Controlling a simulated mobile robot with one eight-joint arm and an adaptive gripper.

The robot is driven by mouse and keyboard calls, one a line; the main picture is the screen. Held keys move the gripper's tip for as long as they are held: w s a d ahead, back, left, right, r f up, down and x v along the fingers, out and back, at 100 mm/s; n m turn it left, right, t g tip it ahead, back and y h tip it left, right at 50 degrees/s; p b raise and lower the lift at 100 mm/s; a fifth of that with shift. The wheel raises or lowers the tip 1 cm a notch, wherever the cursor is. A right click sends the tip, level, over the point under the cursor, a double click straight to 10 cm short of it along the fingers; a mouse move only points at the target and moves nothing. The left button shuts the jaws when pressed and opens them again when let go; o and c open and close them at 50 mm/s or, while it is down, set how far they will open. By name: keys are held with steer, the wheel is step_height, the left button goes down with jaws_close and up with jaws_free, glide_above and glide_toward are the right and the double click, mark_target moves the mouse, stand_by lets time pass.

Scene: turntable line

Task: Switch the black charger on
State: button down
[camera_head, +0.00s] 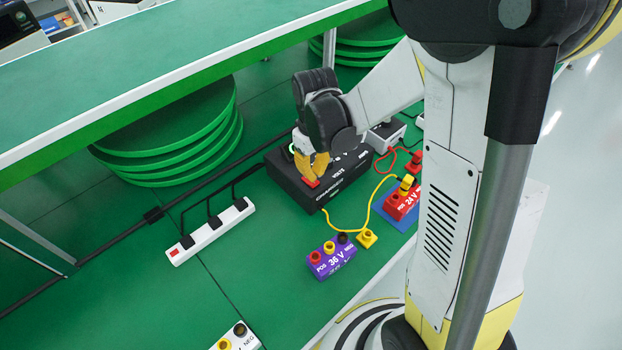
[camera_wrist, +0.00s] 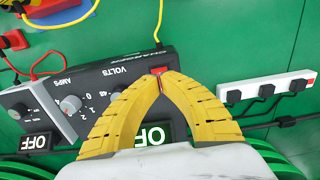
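The black charger (camera_head: 288,178) lies on the green table, and its label side faces the front edge. It also shows in the wrist view (camera_wrist: 135,66), with VOLTS and AMPS lettering and dials. Its red switch (camera_wrist: 157,71) sits near one end; it shows in the head view too (camera_head: 311,183). My gripper (camera_head: 312,172) points down at the switch, its yellow fingertips together right at it. Whether they touch it I cannot tell. A display (camera_wrist: 153,134) partly behind the fingers reads OFF.
A grey box (camera_head: 384,134) stands beside the charger, near another OFF display (camera_wrist: 38,141). A purple 36 V battery (camera_head: 331,257), a red 24 V battery (camera_head: 402,205) and a loose yellow clip (camera_head: 367,238) lie in front. A white power strip (camera_head: 211,232) lies left. Green trays (camera_head: 175,150) are stacked behind.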

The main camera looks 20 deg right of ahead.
mark_target(314, 182)
steer(key=shift+f+b, duration=1.3)
steer(key=shift+f, duration=0.3)
stand_by(0.5)
steer(key=shift+r, duration=0.1)
steer(key=shift+r+p, duration=2.65)
steer(key=shift+r, duration=0.85)
steer(key=s+r+m+t, duration=0.4)
steer(key=s+r+t, duration=0.3)
steer(key=s+r, duration=0.5)
step_height(314, 182, up, 3)
steer(key=shift+f+b, duration=0.1)
steer(key=shift+b, duration=0.2)
